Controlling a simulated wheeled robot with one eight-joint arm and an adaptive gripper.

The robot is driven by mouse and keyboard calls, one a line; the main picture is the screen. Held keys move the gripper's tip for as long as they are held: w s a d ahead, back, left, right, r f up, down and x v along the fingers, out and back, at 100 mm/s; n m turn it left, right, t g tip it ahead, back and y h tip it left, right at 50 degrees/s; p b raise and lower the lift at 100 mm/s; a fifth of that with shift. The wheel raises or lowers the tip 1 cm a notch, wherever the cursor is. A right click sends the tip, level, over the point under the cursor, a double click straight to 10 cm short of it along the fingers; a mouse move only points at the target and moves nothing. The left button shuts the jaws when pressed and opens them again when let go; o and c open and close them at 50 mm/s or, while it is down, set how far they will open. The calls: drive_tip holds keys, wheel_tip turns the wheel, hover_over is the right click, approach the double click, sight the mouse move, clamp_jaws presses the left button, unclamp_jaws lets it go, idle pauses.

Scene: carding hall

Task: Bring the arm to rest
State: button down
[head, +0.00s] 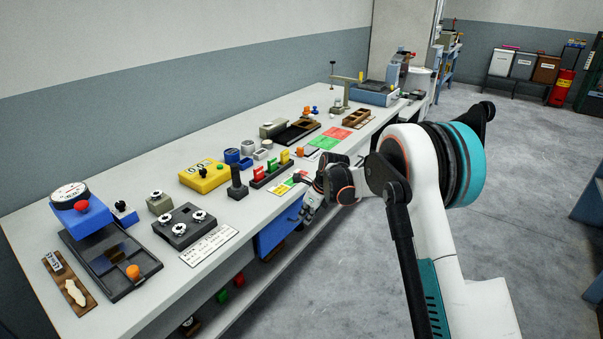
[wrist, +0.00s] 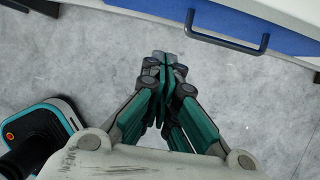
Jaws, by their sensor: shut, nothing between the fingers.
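My white and teal arm reaches from the lower right of the head view toward the long bench. My gripper (head: 309,207) hangs low beside the bench's front edge, near a blue drawer (head: 278,228). In the wrist view my gripper (wrist: 163,62) is shut with its fingertips together and nothing between them. Bare concrete floor lies beneath it. The blue drawer front with its dark handle (wrist: 228,44) is above the fingertips in that view, apart from them.
The grey bench (head: 140,291) carries a yellow box (head: 204,176), a black joystick (head: 237,183), a knob panel (head: 186,226) and a dark tray (head: 110,262). A red extinguisher (head: 562,88) stands at the far right. Open floor (head: 530,190) lies to the right.

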drive_tip(key=s+d+r+n+t+h, duration=0.1)
drive_tip(key=s+d+r+n, duration=0.45)
drive_tip(key=s+r, duration=0.55)
drive_tip(key=s+d+r+n+t+h, duration=0.1)
drive_tip(key=s+d+r+n, duration=0.4)
drive_tip(key=s+r+n, duration=0.5)
drive_tip(key=s+d+n+t, duration=0.1)
drive_tip(key=s+d+n, duration=0.1)
drive_tip(key=s, duration=0.6)
drive_tip(key=s+d+n+h, duration=0.1)
drive_tip(key=s+d+n, duration=0.1)
drive_tip(key=s+n, duration=0.2)
drive_tip(key=s+d+r+n+t, duration=0.1)
drive_tip(key=s+d+n, duration=0.2)
drive_tip(key=s, duration=0.8)
drive_tip(key=shift+s+n+t+h, duration=0.3)
drive_tip(key=shift+s+n, duration=0.05)
